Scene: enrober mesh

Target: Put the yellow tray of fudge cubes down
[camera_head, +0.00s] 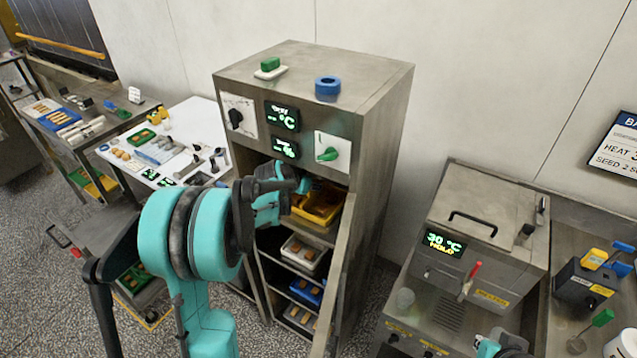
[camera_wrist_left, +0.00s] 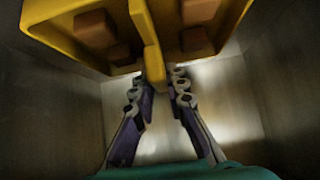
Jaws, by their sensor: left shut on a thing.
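The yellow tray of fudge cubes (camera_head: 322,204) is inside the top bay of the open metal cabinet. In the left wrist view the yellow tray (camera_wrist_left: 60,20) fills the top, with brown fudge cubes (camera_wrist_left: 97,28) in its compartments. My left gripper (camera_wrist_left: 158,80) is shut on the tray's upright yellow middle part. In the head view my left arm reaches into the cabinet and hides the gripper's fingers. I cannot tell whether the tray touches the shelf. Part of my right arm (camera_head: 500,347) shows at the bottom right; its fingertips are not clearly visible.
The metal cabinet (camera_head: 385,130) has its door (camera_head: 337,275) open at the right. Lower shelves hold a white tray (camera_head: 303,252) and a blue tray (camera_head: 307,291). A metal machine (camera_head: 490,225) stands right.

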